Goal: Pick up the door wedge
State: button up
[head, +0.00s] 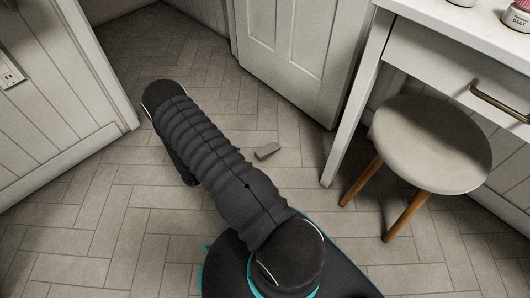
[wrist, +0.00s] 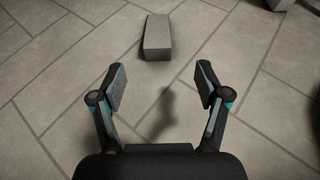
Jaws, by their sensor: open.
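The door wedge (head: 266,151) is a small grey block lying on the tiled floor, to the right of my arm in the head view. In the wrist view the door wedge (wrist: 157,37) lies beyond my fingertips, near the top middle, with its end face toward me. My gripper (wrist: 160,82) is open and empty, its two fingers spread wide above the floor. The wedge is apart from both fingers.
A round stool (head: 432,143) with wooden legs stands at the right beside a white desk (head: 445,50). A white panelled door (head: 306,50) is behind the wedge. A white wall panel (head: 55,90) is at the left. The floor around the wedge is clear.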

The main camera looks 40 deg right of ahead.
send_near(265, 150)
jog(key=x, duration=0.4)
jog(key=shift+s+d+b, duration=0.25)
jog(key=shift+s+b, duration=0.05)
jog(key=shift+b, duration=0.1)
jog(key=shift+b+x, duration=0.45)
jog(key=shift+x, duration=2.35)
jog(key=shift+w+a+f, duration=0.1)
jog(key=shift+w, duration=0.15)
jog(key=c, duration=1.4)
